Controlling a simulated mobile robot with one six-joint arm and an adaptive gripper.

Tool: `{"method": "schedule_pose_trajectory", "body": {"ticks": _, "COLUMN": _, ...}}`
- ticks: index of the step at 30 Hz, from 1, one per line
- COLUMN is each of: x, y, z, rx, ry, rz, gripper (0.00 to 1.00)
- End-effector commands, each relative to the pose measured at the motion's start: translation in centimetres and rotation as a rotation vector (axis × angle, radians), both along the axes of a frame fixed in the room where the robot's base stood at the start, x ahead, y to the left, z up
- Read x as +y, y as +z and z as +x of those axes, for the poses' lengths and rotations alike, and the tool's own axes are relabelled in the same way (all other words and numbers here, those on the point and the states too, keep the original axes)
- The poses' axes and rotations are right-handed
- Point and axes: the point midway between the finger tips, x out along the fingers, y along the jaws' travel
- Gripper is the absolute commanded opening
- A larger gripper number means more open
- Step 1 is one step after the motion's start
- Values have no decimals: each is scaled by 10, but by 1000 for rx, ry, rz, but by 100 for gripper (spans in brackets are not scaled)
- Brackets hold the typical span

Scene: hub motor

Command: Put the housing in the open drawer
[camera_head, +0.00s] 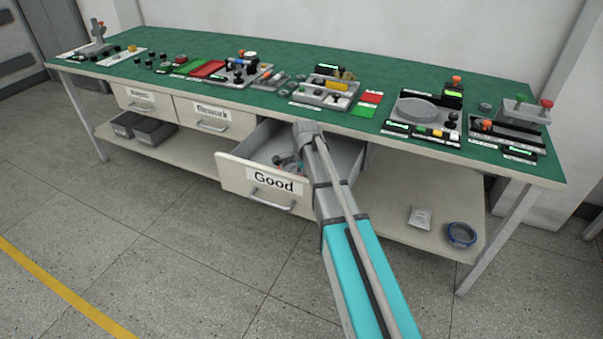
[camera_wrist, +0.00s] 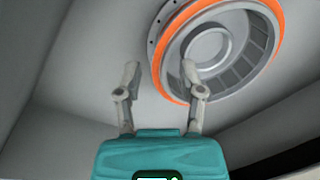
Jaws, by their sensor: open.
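The housing (camera_wrist: 240,80) is a round grey part with an orange rim and a recessed centre. In the wrist view it lies at the upper right on the pale inside of the open drawer. The drawer, labelled "Good" (camera_head: 235,175), is pulled out of the bench in the head view. My gripper (camera_wrist: 160,72) is open with nothing between its fingers. Its right finger overlaps the housing's near rim in the picture; the left finger is over bare drawer surface. Whether they touch cannot be told. In the head view, my arm partly hides the drawer's inside.
The green benchtop (camera_head: 400,75) above carries several fixtures and small parts. Two shut drawers are to the left, one labelled "Rework" (camera_head: 212,112). The lower shelf (camera_head: 385,215) holds dark bins (camera_head: 153,131), a small packet (camera_head: 420,217) and a blue tape roll (camera_head: 461,234).

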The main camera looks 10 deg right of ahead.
Motion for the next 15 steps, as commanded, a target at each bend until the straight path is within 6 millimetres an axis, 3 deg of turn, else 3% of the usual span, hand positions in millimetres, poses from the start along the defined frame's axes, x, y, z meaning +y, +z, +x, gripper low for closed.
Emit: {"method": "schedule_pose_trajectory", "body": {"ticks": 15, "x": -2, "y": 44, "z": -7, "rx": 0, "ry": 0, "rz": 0, "gripper": 50}}
